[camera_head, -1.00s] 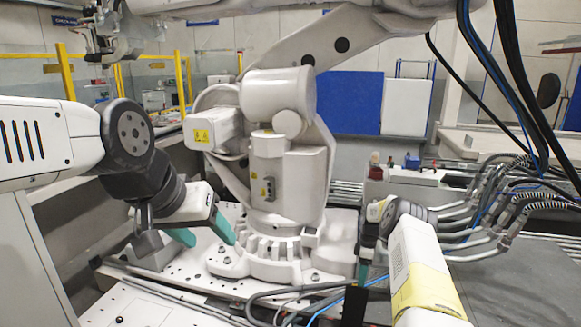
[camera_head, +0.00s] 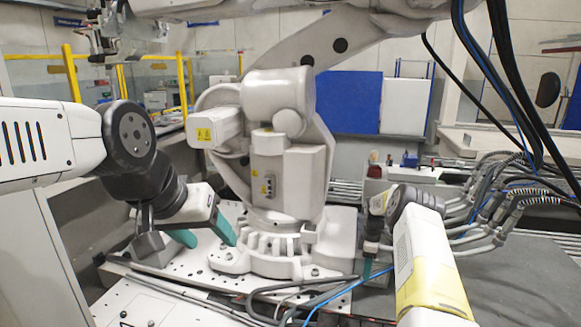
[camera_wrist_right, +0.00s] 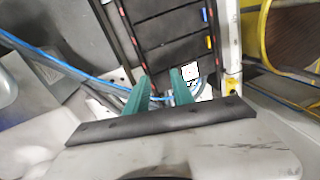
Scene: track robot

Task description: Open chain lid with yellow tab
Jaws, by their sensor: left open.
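In the right wrist view a black cable chain (camera_wrist_right: 165,47) with crossbar lids runs up from the fingers. Its right side has a yellow tab (camera_wrist_right: 211,42) and a blue tab (camera_wrist_right: 204,15); its left side has red tabs. My right gripper (camera_wrist_right: 160,76) has its two teal fingers apart, with nothing clearly held between them. The yellow tab is beyond and right of the fingertips. In the head view a teal finger of the right gripper shows low at the centre right; the chain cannot be made out there. My left gripper (camera_head: 203,235) is open and empty beside the white robot arm's base.
A large white industrial robot arm (camera_head: 278,170) stands in the middle on a perforated white plate (camera_head: 160,305). Loose black and blue cables (camera_head: 300,300) lie in front of it. Ribbed hoses (camera_head: 490,195) hang at the right. Blue cables (camera_wrist_right: 55,60) cross the left of the right wrist view.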

